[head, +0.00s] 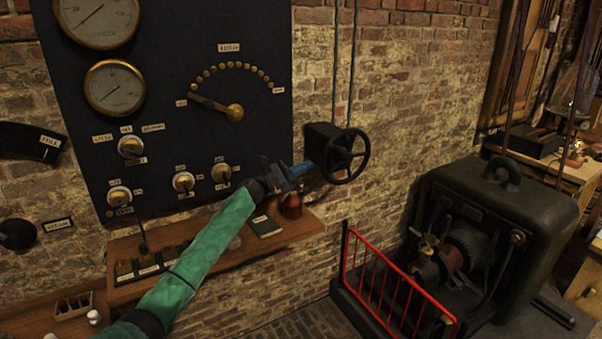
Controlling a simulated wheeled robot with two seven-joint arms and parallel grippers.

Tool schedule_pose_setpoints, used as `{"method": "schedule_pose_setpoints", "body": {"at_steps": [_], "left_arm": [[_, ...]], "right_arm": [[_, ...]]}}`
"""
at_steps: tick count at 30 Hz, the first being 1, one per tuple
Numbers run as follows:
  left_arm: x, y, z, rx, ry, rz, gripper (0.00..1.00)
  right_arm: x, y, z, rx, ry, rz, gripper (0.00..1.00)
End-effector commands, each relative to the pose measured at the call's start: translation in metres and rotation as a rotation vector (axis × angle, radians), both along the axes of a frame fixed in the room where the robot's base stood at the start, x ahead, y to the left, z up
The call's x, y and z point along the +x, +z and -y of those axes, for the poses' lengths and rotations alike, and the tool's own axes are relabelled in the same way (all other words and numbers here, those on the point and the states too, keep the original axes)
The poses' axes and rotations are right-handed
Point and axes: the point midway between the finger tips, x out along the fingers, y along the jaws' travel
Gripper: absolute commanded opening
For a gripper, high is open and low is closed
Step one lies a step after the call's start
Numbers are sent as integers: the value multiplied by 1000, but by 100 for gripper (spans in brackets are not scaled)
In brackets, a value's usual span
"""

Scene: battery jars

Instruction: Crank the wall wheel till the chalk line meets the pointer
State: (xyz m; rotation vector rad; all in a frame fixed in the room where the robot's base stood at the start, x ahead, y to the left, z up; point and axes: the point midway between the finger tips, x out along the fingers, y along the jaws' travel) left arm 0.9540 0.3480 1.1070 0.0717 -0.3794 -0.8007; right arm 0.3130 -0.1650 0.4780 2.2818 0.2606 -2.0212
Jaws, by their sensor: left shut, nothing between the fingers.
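The black spoked wall wheel (346,156) stands out from a dark box (319,142) on the brick wall, right of the dark panel. My left gripper (304,168), at the end of the green-sleeved arm, is just left of the wheel and below the box. Its fingers are shut with nothing between them. I cannot tell whether it touches the wheel or the box. I cannot make out a chalk line or its pointer on the wheel. My right gripper is not in view.
The dark panel (160,75) carries gauges, knobs and a brass lever (235,111). A wooden shelf (290,232) below holds a dark book (265,227) and a reddish-brown flask (291,207). A red railing (385,285) and a black machine (500,205) stand at lower right.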

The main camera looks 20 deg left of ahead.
Motion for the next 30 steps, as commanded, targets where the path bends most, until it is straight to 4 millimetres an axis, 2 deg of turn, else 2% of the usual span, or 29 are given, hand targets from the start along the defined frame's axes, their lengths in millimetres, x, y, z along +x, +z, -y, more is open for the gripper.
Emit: {"method": "schedule_pose_setpoints", "body": {"at_steps": [6,14,15,19,23,26,30], "left_arm": [[-1,-1,-3,0,-1,0,0],[-1,-1,-3,0,-1,0,0],[-1,-1,-3,0,-1,0,2],[-3,-5,-1,-2,-2,-11,28],[-5,-18,26,-41,-24,-28,52],[-6,-23,48,-94,-36,-36,52],[-12,-16,78,-176,-53,-25,52]], "right_arm": [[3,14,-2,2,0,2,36],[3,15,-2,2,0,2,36],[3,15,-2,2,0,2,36],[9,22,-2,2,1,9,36],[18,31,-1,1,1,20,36],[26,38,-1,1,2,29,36],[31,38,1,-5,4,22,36]]}}
